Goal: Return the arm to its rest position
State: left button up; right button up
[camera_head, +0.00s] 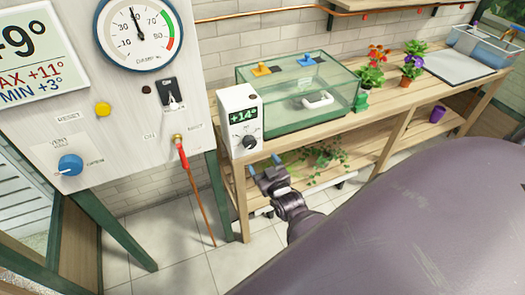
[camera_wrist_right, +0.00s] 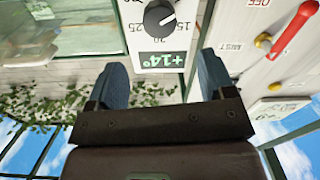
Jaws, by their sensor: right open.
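My right gripper (camera_head: 264,166) is open and empty, low in front of the wooden bench. Its two blue fingers stand apart below the white thermostat box (camera_head: 239,120), which reads +14°. In the right wrist view the open gripper (camera_wrist_right: 161,72) has the thermostat box (camera_wrist_right: 158,52) and its dark knob beyond the fingertips, apart from them. A large purple-grey part of my own arm fills the lower right of the head view and hides the floor there. My left gripper is in neither view.
A control panel (camera_head: 130,105) with a gauge, switch and blue knob stands left. A red-handled lever (camera_head: 181,152) juts from its edge. The bench (camera_head: 390,125) carries a glass case (camera_head: 300,92), potted flowers (camera_head: 372,72) and a grey tray (camera_head: 458,66). Leafy plants (camera_head: 320,158) lie on its lower shelf.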

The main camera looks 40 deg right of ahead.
dwell(0.4)
jog(key=s+a+f+g+y+b, duration=0.1)
jog(key=s+a+f+g, duration=0.1)
jog(key=s, duration=0.7)
jog(key=s+a+f+n+g+y+b, duration=0.1)
jog(key=s+a+f+g+y, duration=0.1)
jog(key=s+a, duration=0.4)
jog(key=s+f+g, duration=0.1)
jog(key=s+g, duration=0.1)
jog(key=s, duration=0.2)
jog(key=shift+y, duration=0.3)
